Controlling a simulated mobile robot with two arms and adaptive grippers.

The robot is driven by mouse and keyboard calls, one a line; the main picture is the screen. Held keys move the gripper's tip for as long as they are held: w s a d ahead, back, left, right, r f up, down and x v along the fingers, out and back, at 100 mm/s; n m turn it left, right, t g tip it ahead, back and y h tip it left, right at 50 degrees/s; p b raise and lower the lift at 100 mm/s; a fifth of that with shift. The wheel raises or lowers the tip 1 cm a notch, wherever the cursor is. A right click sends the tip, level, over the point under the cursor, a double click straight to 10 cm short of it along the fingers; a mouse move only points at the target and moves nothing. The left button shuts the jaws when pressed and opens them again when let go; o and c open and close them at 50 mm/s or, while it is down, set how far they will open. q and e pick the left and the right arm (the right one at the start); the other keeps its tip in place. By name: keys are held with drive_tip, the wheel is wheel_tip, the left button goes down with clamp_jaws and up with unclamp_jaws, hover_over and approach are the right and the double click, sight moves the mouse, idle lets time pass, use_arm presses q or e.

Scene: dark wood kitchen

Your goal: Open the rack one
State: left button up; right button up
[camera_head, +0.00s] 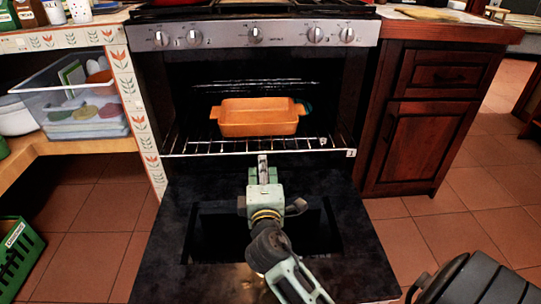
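The oven (171,80) has its door (165,245) folded down flat toward me. A wire rack (205,148) lies level inside, its front edge at the oven mouth. An orange baking dish (258,118) sits on the rack. My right gripper (262,160) is over the open door, its narrow fingertips at the middle of the rack's front edge. The fingers show edge-on, so I cannot tell whether they are open or shut, or whether they grip the rack. My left gripper is not in view.
A dark wood cabinet (415,145) stands right of the oven. On the left, a shelf (50,147) holds a clear plastic bin (75,110). A green crate (18,255) is on the tiled floor at far left.

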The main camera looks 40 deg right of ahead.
sight(262, 153)
drive_tip(key=b+x, duration=0.1)
drive_tip(key=x, duration=0.6)
drive_tip(key=shift+w+d+b, duration=0.1)
drive_tip(key=shift+w+b, duration=0.05)
drive_tip(key=shift+b, duration=0.15)
clamp_jaws()
